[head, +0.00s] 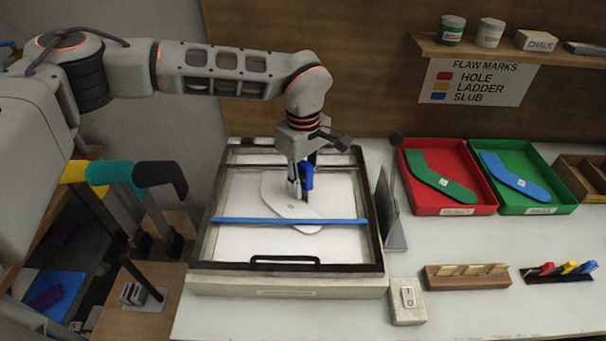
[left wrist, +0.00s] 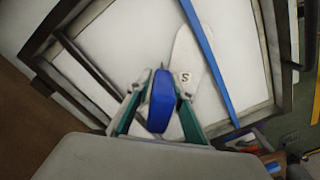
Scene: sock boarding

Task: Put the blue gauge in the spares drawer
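My left gripper (head: 302,192) points down over the white panel of a dark-framed box. A blue piece (head: 307,175) shows at its fingers; it looks like the blue gauge. In the left wrist view, the blue piece (left wrist: 162,100) sits between the two fingers (left wrist: 160,112), which appear closed on it. Beneath lies a pale flat sock shape (head: 290,208), marked "S" in the wrist view (left wrist: 186,77). A long blue bar (head: 245,221) crosses the frame in front of the gripper. No drawer labelled for spares can be made out. My right gripper is not in view.
The framed box (head: 200,284) has a dark front handle (head: 285,260). A grey upright plate (head: 393,215) stands at its right. A red tray (head: 464,165) and a green tray (head: 536,164) hold sock shapes. A switch box (head: 408,302) and wooden block (head: 467,278) stand in front.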

